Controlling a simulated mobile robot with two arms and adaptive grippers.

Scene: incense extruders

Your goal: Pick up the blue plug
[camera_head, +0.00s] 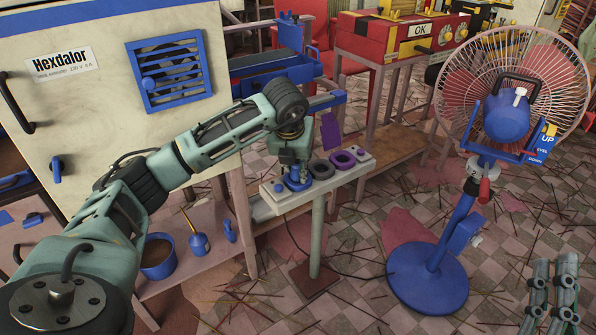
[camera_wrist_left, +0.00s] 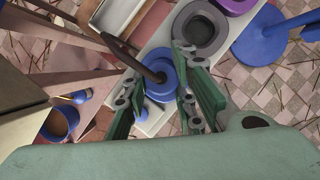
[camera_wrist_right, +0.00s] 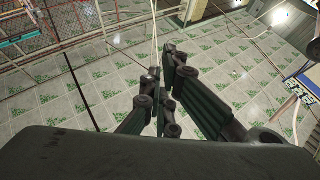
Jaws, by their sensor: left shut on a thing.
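A blue round piece, seemingly the blue plug (camera_head: 298,184), is at the left end of a small pale stand (camera_head: 364,173). In the left wrist view the blue plug (camera_wrist_left: 158,66) lies between my left fingers, with a dark bar reaching over it. My left gripper (camera_head: 293,163) points down over it and is shut on it. I cannot tell whether it is clear of the stand top. My right gripper (camera_head: 552,290) is at the lower right of the head view, away from the stand. Its fingers lie close together, and I see nothing held in them.
A dark ring (camera_head: 321,168) and a purple ring (camera_head: 343,159) lie on the stand. A blue pedestal fan (camera_head: 508,116) stands to the right. A pale cabinet (camera_head: 95,110) is at the left, with a blue pot (camera_head: 158,259) below. Thin sticks litter the floor.

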